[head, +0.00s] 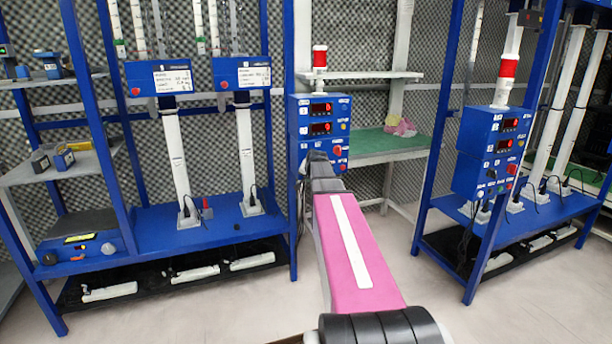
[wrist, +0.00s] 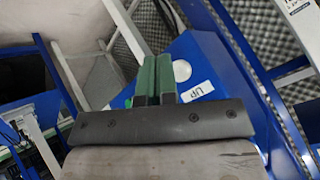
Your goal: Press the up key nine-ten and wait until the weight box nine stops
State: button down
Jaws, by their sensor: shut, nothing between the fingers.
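A blue control box (head: 298,135) with red displays stands at the middle, on the right end of the left rack. My arm reaches to its lower front, and my gripper's fingertips are hard to make out there. In the wrist view my gripper (wrist: 154,78) has its green fingers shut together, empty, at the blue panel (wrist: 200,52). A round white key (wrist: 182,70) sits just right of the fingers, with a white label "UP" (wrist: 197,92) below it. I cannot tell whether the fingertips touch anything. No box can be surely read as weight box nine.
Two blue boxes with white labels (head: 172,78) (head: 256,76) hang on the left rack (head: 290,200). A second control box (head: 480,150) stands on the right rack. A green-topped bench (head: 370,143) is behind. Floor is free between the racks.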

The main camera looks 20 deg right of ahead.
jog(key=shift+w, duration=0.45)
